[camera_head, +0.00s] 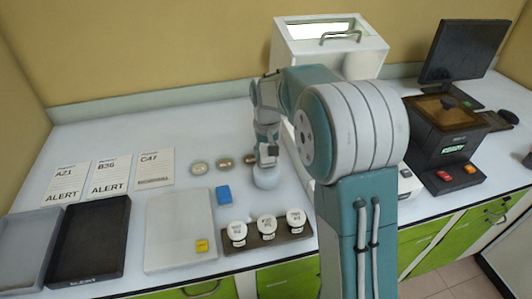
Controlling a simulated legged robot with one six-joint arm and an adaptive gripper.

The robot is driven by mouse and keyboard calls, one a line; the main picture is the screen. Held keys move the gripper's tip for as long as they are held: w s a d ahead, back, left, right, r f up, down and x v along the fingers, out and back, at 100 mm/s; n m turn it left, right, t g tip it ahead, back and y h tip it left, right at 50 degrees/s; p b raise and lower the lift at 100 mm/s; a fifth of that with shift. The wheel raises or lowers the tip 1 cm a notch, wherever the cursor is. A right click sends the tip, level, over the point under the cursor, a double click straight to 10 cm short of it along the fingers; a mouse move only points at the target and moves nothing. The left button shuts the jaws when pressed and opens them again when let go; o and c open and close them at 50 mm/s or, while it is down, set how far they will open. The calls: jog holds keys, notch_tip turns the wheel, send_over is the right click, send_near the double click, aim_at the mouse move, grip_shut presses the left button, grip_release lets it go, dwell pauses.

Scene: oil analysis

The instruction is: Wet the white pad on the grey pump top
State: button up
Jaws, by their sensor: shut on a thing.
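My gripper (267,158) points down at the middle of the bench and is shut. The white pad is not clear in this view; what sits between the fingertips is small and mostly hidden by the fingers. Directly below the fingertips is a pale, rounded bottle-like thing (266,179), which fits the pump. Its grey top is hidden by my gripper, and I cannot tell whether the fingertips or the pad touch it.
Small round dishes (199,168) stand behind. A dark rack (290,238) with three white-capped bottles (267,227) stands in front. A white cabinet (290,48) stands behind my arm.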

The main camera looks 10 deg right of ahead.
jog(key=shift+f, duration=0.95)
dwell(1.4)
jog(key=shift+r, duration=3.5)
